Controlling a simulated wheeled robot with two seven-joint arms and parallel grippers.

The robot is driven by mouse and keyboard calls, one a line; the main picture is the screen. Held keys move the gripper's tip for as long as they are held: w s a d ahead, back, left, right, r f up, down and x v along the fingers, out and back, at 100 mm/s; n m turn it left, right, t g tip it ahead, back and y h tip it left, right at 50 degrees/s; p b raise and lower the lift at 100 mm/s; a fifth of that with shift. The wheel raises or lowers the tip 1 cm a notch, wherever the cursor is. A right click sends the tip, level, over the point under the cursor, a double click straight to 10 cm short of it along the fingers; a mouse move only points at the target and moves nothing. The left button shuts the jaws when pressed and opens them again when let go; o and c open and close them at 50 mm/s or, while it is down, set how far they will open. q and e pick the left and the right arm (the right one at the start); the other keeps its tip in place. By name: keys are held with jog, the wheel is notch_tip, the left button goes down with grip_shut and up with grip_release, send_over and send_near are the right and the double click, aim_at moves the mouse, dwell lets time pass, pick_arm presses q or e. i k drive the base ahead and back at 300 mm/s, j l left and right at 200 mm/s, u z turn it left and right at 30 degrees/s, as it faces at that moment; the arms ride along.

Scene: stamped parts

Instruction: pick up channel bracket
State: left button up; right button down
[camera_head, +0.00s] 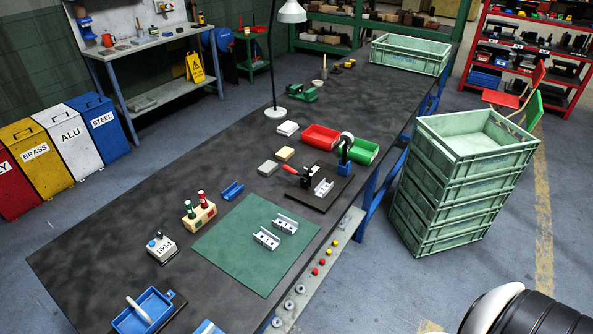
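Two silvery channel brackets lie side by side on the green mat (232,250). One channel bracket (266,239) is nearer the mat's middle, and the other channel bracket (285,224) is just up and right of it. A similar silvery part (323,187) sits on the dark base plate of a small press with a red-tipped handle (303,176). A black and white piece of my own body shows at the bottom right corner. Neither of my grippers is in view.
The dark bench (90,255) also holds a bottle block (199,215), a counter box (161,248), a blue tray (143,312), a blue part (232,191), a red bin (321,137) and a lamp (276,112). Stacked green crates (440,200) stand right of it.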

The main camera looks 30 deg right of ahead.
aim_at(321, 187)
jog(key=z, duration=1.45)
